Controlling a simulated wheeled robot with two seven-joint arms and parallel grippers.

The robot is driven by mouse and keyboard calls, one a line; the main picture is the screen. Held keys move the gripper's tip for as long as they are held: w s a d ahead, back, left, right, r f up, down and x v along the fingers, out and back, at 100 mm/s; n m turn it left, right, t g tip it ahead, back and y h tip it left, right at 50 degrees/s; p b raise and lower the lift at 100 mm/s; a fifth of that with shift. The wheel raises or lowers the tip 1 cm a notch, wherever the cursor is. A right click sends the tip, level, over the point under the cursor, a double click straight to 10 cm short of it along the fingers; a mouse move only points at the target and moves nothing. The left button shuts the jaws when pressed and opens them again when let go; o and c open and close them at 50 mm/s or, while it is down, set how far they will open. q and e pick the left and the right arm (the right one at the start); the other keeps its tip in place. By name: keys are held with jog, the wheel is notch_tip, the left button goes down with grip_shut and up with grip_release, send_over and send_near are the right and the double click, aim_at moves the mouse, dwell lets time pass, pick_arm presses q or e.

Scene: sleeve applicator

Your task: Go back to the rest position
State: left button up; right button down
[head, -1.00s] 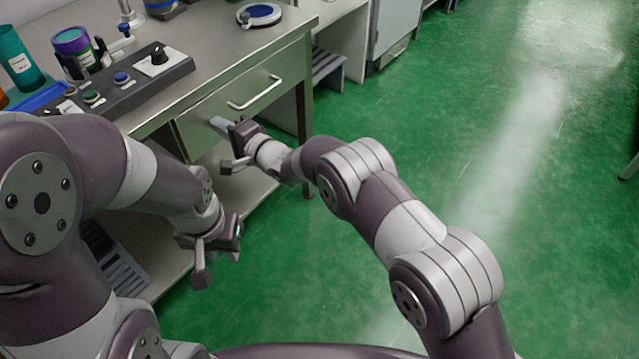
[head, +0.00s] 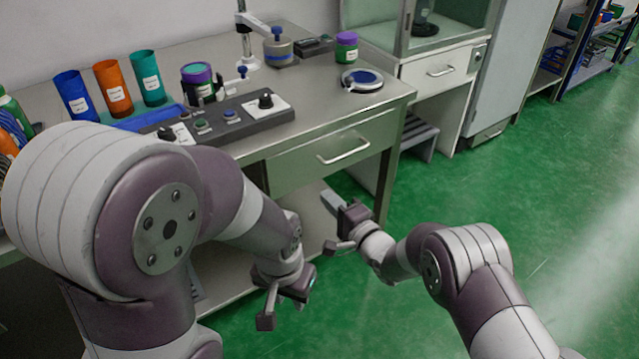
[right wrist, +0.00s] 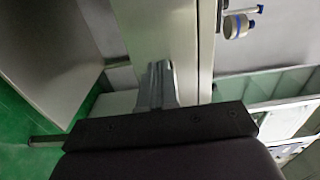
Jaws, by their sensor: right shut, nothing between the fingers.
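My left gripper (head: 296,297) hangs low in front of the steel bench (head: 330,120), beside its lower shelf. Its fingers point away and down, and I cannot tell how far apart they are. My right gripper (head: 330,200) is just below the bench drawer (head: 330,152), to the right of and above the left one. In the right wrist view its two fingers (right wrist: 157,85) lie together with nothing between them. Both arms are bent at the elbow, and no held object shows on either.
A cabinet (head: 440,70) stands at right. Green floor (head: 560,200) is open to the right.

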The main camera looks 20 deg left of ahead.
jog(key=s+d+f+n+g+h, duration=0.2)
jog(key=s+d+f+n+h, duration=0.1)
jog(key=d+f+n+h, duration=0.25)
jog(key=s+d+f+n+g+h, duration=0.2)
jog(key=s+d+f+h, duration=0.15)
jog(key=d+f, duration=0.4)
jog(key=s+d+r+g+h, duration=0.2)
jog(key=s+d+r, duration=0.2)
jog(key=s+d, duration=0.25)
jog(key=s+d+r+n+g+h, duration=0.1)
jog(key=s+d+r+g+h, duration=0.1)
jog(key=s+d+r, duration=0.35)
jog(key=s+d+r+g+h, duration=0.2)
jog(key=s+d, duration=0.5)
jog(key=d, duration=0.3)
notch_tip(320, 180, up, 30)
jog(key=d+m+p, duration=0.1)
jog(key=d+p, duration=0.1)
jog(key=p, duration=2.5)
jog(key=shift+w+t+p, duration=0.35)
jog(key=shift+t+p, duration=0.05)
